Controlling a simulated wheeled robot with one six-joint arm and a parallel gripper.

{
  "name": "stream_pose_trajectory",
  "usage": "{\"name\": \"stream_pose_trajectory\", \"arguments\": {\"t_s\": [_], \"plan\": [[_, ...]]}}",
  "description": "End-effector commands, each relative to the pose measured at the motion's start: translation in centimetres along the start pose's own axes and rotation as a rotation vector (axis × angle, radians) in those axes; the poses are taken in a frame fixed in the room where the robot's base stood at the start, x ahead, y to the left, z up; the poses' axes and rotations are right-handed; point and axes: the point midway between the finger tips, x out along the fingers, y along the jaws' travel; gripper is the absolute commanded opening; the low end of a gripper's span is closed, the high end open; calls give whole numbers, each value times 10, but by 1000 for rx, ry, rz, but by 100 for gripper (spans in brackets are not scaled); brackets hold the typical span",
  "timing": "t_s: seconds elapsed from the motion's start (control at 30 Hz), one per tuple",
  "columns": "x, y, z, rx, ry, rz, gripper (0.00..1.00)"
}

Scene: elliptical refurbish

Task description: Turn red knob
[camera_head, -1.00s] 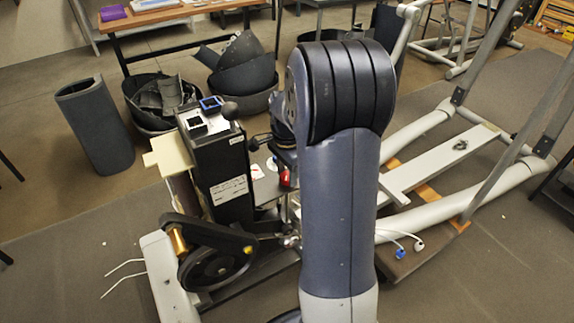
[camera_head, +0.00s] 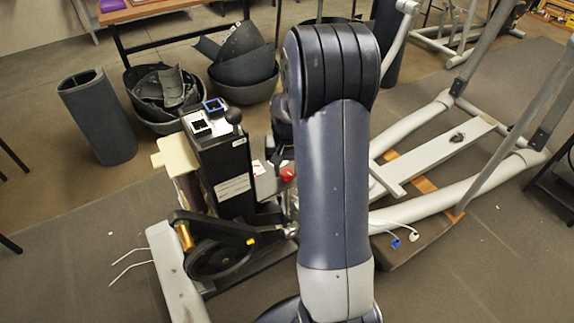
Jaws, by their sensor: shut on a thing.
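The red knob (camera_head: 288,174) shows in the head view just left of my forearm, on the low grey part of the machine beside the tall black housing (camera_head: 229,180). My upright arm covers the area right of the knob. A dark part, apparently my wrist, shows at the arm's left edge a little above the knob. My gripper's fingertips are hidden, and I cannot see whether they touch the knob.
A black crank disc (camera_head: 215,258) and a white base bar (camera_head: 176,275) lie at the near left. A grey frame with a long light beam (camera_head: 440,153) fills the right. A dark grey cylinder (camera_head: 97,118) and black bins (camera_head: 245,75) stand behind. The floor at lower right is clear.

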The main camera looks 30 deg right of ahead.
Motion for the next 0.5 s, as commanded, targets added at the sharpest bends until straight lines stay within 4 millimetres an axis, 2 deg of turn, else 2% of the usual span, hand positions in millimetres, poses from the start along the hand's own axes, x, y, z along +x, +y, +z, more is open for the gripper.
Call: {"name": "stream_pose_trajectory", "arguments": {"t_s": [0.5], "plan": [[-1,0,1,-492,-2,0,15]]}}
